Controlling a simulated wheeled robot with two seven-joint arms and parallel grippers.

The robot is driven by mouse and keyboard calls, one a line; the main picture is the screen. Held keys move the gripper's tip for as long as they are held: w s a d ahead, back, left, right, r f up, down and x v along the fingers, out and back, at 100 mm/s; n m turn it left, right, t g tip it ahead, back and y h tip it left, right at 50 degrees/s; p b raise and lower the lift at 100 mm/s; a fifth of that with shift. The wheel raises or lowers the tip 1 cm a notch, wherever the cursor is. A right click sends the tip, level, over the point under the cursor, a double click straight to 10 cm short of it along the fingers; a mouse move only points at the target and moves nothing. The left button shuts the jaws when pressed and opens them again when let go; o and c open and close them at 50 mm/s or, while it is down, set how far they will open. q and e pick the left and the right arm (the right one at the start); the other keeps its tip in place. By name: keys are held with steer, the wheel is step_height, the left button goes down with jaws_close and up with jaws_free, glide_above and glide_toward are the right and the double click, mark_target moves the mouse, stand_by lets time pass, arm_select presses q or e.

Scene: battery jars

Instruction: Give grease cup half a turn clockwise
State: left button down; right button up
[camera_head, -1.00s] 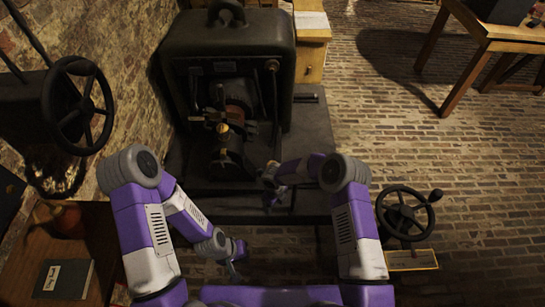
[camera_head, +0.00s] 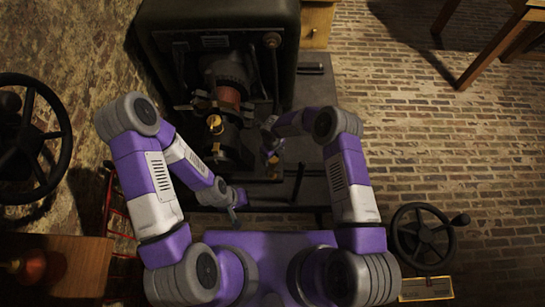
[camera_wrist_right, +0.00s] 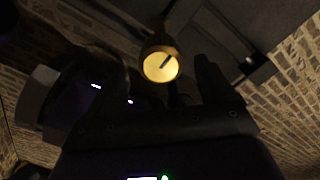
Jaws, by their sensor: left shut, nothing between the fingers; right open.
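A brass cup (camera_wrist_right: 160,66) with a round yellow face and a dark slot shows in the right wrist view, just beyond my right gripper. My right gripper (camera_wrist_right: 168,98) is open, with the cup ahead of its fingers; I cannot tell whether they touch. In the head view my right gripper (camera_head: 271,152) is low beside the dark machine (camera_head: 218,25). A brass piece (camera_head: 214,124) shows on the machine's front; I cannot tell if it is the same cup. My left gripper (camera_head: 236,210) is shut and empty, lower down in front of the machine.
A dark handwheel (camera_head: 30,138) is at the left and another (camera_head: 422,237) at the lower right. A wooden table (camera_head: 55,265) stands at the lower left. Wooden table legs (camera_head: 490,48) are at the upper right. Brick floor at the right is mostly clear.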

mark_target(273, 158)
steer(key=shift+f+b, duration=0.4)
steer(key=shift+f, duration=1.1)
steer(key=shift+w, duration=0.1)
steer(key=c, duration=1)
